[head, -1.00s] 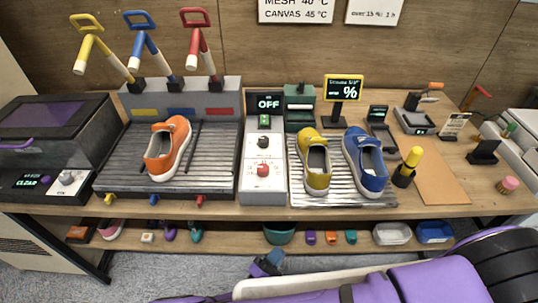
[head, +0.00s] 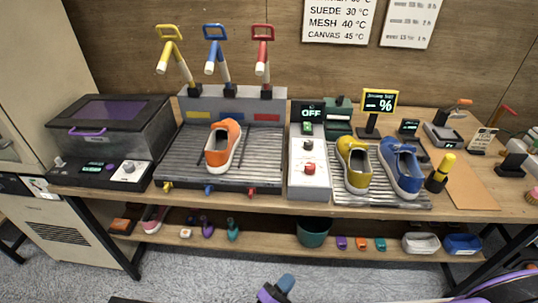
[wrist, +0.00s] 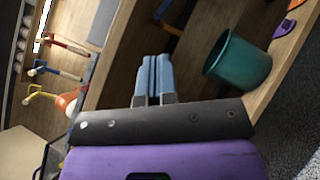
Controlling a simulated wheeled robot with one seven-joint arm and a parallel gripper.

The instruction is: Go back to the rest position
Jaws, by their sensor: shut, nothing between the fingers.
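My gripper (head: 276,288) shows at the bottom middle of the head view, in front of the workbench and below its lower shelf, apart from everything. In the wrist view my gripper (wrist: 153,75) has its two blue fingers pressed together with nothing between them. The orange shoe (head: 223,146) stands on the ribbed wash tray under the taps. The yellow shoe (head: 353,163) and the blue shoe (head: 400,168) stand side by side on the smaller ribbed rack.
The workbench (head: 240,205) has a front edge with a lower shelf (head: 270,247) under it. A teal bucket (head: 313,233) stands on that shelf; it also shows close right of my fingers in the wrist view (wrist: 238,62). The grey floor (head: 190,278) in front is clear.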

